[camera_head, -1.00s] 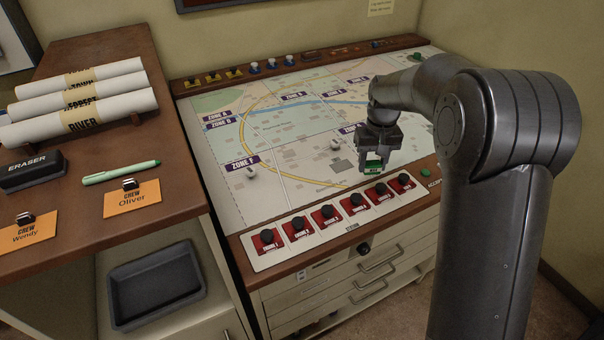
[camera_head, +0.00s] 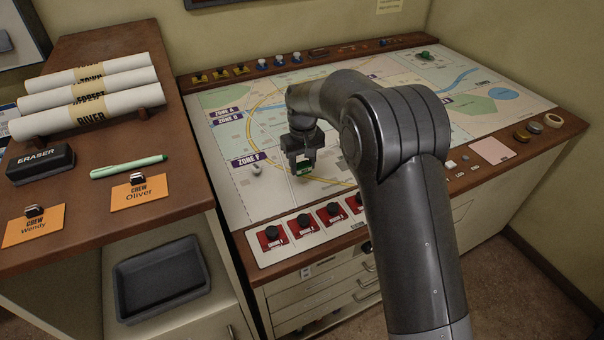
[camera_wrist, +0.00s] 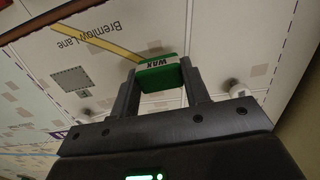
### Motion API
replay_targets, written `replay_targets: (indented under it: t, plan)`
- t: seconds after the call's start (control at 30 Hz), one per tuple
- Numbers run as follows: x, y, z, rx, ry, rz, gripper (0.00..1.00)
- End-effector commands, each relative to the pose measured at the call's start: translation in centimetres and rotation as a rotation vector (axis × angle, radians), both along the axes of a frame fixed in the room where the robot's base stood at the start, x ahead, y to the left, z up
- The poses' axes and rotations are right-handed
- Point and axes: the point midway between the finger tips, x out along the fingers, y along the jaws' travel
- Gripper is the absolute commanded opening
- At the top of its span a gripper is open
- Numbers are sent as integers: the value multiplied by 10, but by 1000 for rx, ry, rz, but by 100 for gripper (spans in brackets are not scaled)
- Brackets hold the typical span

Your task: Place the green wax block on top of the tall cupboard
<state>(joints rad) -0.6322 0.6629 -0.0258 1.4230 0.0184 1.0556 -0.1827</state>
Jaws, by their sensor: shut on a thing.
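The green wax block (camera_wrist: 160,77), with a white label reading WAX, is held between the two fingers of my gripper (camera_wrist: 160,85) in the wrist view. The tall cupboard (camera_head: 190,185) stands at the left with a brown wooden top. Its lower right side has an open shelf.
On the cupboard top lie rolled maps (camera_head: 88,90), an eraser (camera_head: 40,164), a green pen (camera_head: 128,167) and two orange crew cards (camera_head: 139,193). A grey tray (camera_head: 160,278) sits on the shelf below. The map console (camera_head: 235,180) has red button switches (camera_head: 304,226) along its front.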

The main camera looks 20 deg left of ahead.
Motion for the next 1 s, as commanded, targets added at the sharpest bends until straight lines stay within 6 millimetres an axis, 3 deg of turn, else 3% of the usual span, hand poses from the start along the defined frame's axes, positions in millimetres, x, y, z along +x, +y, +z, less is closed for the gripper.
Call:
replay_targets:
  t: [0.13,0.37,0.73,0.77,1.0]
  plan:
    - [0,3,-8,-1,1,0,20]
    - [0,2,-39,-1,0,1,20]
    - [0,2,-44,0,0,0,20]
    - [0,2,-44,1,-1,0,44]
    - [0,2,-44,1,-1,0,63]
